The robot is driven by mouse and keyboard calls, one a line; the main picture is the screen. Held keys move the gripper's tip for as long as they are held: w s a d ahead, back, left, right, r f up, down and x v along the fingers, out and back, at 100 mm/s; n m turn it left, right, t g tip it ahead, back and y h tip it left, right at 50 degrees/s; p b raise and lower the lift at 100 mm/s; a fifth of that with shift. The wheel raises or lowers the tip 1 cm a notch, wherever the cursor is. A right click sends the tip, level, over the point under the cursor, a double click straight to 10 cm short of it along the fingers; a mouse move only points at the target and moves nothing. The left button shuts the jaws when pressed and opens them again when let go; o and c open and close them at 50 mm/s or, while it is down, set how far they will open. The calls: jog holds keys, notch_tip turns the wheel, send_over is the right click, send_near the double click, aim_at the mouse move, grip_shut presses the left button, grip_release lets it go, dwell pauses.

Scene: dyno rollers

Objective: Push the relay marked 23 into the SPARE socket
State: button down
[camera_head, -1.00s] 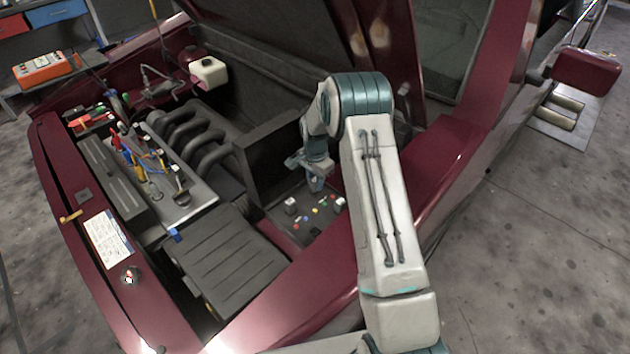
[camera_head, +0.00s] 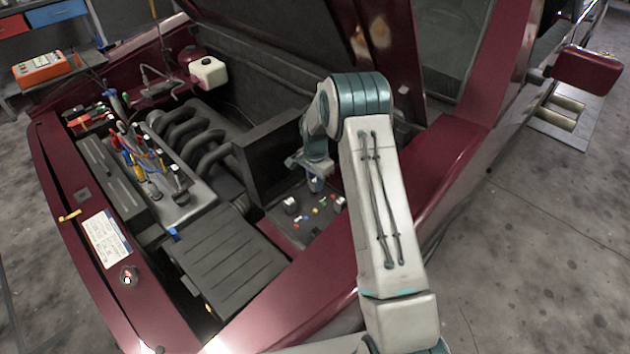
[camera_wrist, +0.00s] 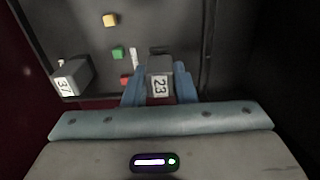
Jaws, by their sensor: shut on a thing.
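The grey relay marked 23 (camera_wrist: 160,82) is between the blue fingers of my gripper (camera_wrist: 160,92) in the wrist view. My gripper (camera_head: 316,184) is shut on it, above the dark fuse box panel (camera_head: 304,228) in the head view. In the head view the relay itself cannot be made out. A pale label strip (camera_wrist: 133,57) lies on the panel just beyond the relay. I cannot read it, and I cannot see a socket under the relay. Whether the relay touches the panel is hidden.
A second grey relay marked 37 (camera_wrist: 73,77) stands at the panel's left in the wrist view. A dark upright lid (camera_head: 272,158) stands behind the panel, close to my gripper.

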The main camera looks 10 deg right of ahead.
jog(key=shift+f+b, duration=0.6)
jog(key=shift+b, duration=0.15)
jog(key=c, duration=1.1)
grip_release()
notch_tip(320, 180, up, 14)
jog(key=b, duration=0.2)
jog(key=s+r+n, duration=0.2)
jog(key=s+r, duration=0.5)
jog(key=s+r+n+t, duration=0.1)
jog(key=s+n, duration=0.3)
jog(key=s, duration=1)
jog(key=s+r+n+t, duration=0.2)
jog(key=s+r+n, duration=0.2)
jog(key=s, duration=1.1)
jog(key=shift+n, duration=0.6)
